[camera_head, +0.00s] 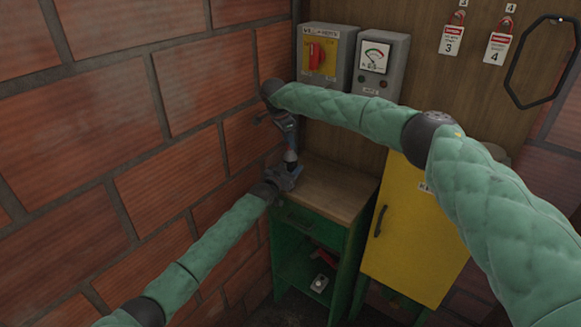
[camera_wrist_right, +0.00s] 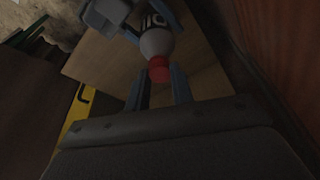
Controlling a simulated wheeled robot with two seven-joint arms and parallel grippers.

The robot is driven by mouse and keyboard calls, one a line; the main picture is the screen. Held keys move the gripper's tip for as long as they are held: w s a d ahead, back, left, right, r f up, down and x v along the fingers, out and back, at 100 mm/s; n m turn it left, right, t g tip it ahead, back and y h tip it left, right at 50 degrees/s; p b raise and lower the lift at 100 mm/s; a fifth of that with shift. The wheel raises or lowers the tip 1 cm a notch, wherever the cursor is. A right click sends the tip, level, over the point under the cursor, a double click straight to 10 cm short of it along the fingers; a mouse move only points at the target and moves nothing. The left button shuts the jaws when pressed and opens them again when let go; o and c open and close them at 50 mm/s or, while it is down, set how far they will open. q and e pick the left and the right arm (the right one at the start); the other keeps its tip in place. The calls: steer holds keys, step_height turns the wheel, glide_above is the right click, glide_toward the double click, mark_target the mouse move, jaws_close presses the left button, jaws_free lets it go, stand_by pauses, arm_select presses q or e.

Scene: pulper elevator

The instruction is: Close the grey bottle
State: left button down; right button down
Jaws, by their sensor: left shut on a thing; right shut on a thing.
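The grey bottle (camera_wrist_right: 155,42) has dark lettering and a red cap (camera_wrist_right: 158,68) seated at its neck in the right wrist view. In the head view, the bottle (camera_head: 291,167) stands over the wooden cabinet top, small and partly hidden. My left gripper (camera_head: 284,179) is shut on the bottle's body from the left; part of it also shows at the top of the right wrist view (camera_wrist_right: 106,14). My right gripper (camera_head: 289,146) comes from above, its fingers (camera_wrist_right: 160,88) on both sides of the red cap and shut on it. Whether the cap is fully tight cannot be seen.
The green cabinet with a wooden top (camera_head: 340,192) stands in the corner by the brick wall (camera_head: 110,130). A yellow cabinet (camera_head: 412,235) is to its right. A red-knob switch box (camera_head: 322,55) and a gauge box (camera_head: 381,65) hang behind. The top's right part is clear.

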steer(key=c, duration=1.2)
jaws_free()
steer(key=shift+r, duration=0.15)
steer(key=shift+r, duration=2.15)
steer(key=o, duration=0.5)
steer(key=shift+o, duration=0.2)
steer(key=shift+a+r, duration=0.1)
steer(key=v, duration=1.1)
steer(key=shift+r, duration=0.35)
